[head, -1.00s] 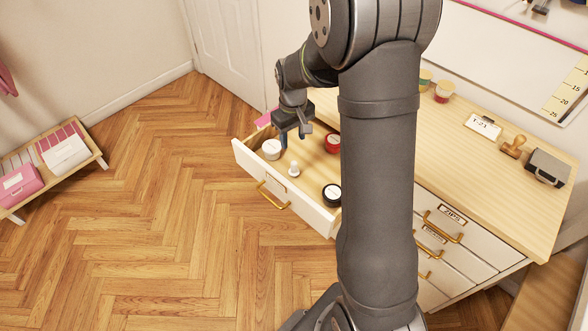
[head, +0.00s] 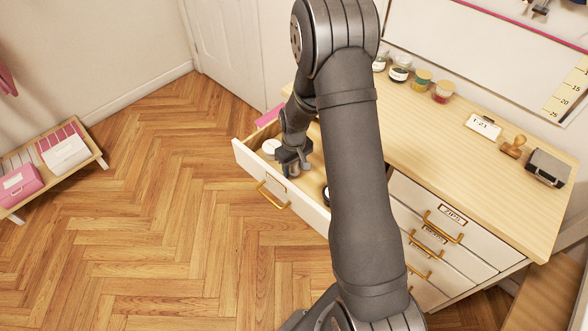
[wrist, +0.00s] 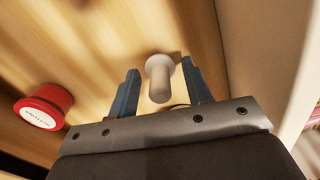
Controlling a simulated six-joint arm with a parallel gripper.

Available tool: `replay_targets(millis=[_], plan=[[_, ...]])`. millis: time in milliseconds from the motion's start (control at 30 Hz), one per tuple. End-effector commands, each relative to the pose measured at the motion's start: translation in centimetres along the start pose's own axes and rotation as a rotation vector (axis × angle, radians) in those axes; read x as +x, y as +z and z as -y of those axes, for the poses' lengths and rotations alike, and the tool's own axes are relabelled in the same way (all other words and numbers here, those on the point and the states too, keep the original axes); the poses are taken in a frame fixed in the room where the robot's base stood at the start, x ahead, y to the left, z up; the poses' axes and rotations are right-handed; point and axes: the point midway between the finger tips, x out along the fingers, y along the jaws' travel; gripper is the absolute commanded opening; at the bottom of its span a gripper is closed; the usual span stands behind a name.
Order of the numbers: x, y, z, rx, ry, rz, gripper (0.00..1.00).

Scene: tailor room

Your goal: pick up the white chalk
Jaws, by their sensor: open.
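The white chalk (wrist: 159,80) looks like a small pale peg with a wider round base and stands on the drawer floor. It shows in the wrist view between the two blue-grey fingers of my gripper (wrist: 160,74), with a gap on either side. My gripper is open and holds nothing. In the head view, my gripper (head: 293,170) is down in the open drawer (head: 250,168) and hides the chalk.
A red round container (wrist: 43,106) lies left of my gripper in the wrist view. A white round container (head: 270,146) stands near the drawer's left end. A dark container (head: 326,196) is partly hidden by my arm. The pale drawer wall (wrist: 262,60) rises close on the right.

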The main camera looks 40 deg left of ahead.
Motion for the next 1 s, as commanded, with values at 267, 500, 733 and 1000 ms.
replay_targets(millis=[267,500,733,1000], plan=[[0.6,0.0,0.0,0.0,0.0,0.0,0.45],[0.6,0.0,0.0,0.0,0.0,0.0,0.1],[0.6,0.0,0.0,0.0,0.0,0.0,0.1],[-0.8,-0.1,0.0,0.0,0.001,-0.003,0.1]])
